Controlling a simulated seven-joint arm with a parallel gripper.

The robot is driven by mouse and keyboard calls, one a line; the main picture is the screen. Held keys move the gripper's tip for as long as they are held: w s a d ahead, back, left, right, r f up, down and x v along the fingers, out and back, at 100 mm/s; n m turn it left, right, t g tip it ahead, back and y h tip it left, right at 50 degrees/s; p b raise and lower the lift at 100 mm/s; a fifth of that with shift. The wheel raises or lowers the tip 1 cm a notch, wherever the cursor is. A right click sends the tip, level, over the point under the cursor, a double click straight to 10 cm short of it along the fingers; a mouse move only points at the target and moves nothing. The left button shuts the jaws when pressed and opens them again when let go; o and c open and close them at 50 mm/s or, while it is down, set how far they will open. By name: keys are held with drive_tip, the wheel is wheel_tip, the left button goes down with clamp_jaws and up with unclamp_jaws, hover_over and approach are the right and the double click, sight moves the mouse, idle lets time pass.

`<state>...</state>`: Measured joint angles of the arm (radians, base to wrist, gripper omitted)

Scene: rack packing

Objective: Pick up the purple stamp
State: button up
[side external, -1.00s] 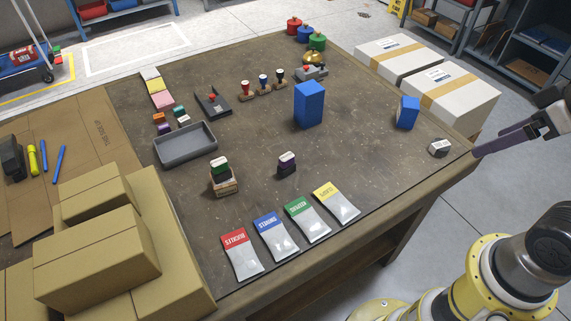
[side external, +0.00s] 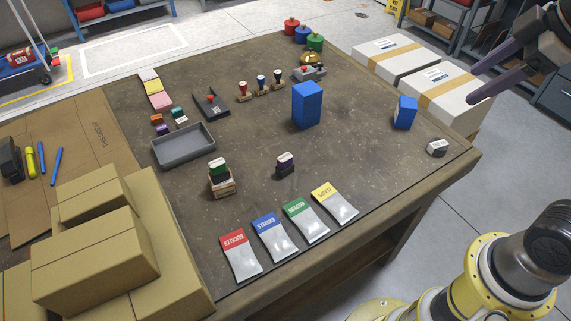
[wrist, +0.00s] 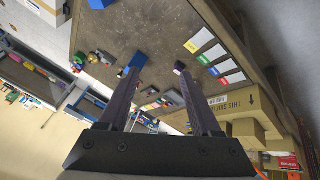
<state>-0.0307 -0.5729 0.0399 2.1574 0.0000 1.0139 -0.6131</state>
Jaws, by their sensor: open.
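The purple stamp (side external: 285,164) stands upright on the mid-front of the table, with a purple top, a pale band and a dark base. In the wrist view it is a small dark purple block (wrist: 180,66) just beyond the tip of the right finger. My gripper (side external: 474,84) is open and empty, high at the right of the side view, well apart from the stamp. Its two fingers also show in the wrist view (wrist: 160,78), with a wide gap between them.
A green stamp (side external: 220,166) sits on a wooden box left of the purple one. Several labelled packets (side external: 321,216) lie in front. A tall blue box (side external: 307,105) and a smaller blue box (side external: 404,112) stand behind. A grey tray (side external: 183,147) lies left. The table around the purple stamp is clear.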

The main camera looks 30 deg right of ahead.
drive_tip(key=w+a+r+n, duration=0.2)
drive_tip(key=w+n, duration=0.1)
drive_tip(key=w, duration=0.4)
drive_tip(key=n+g, duration=0.6)
drive_tip(key=n, duration=0.3)
hover_over(285, 156)
wheel_tip(285, 156, down, 22)
wheel_tip(285, 156, down, 7)
drive_tip(key=shift+s+r, duration=0.1)
drive_tip(key=shift+f, duration=3)
clamp_jaws()
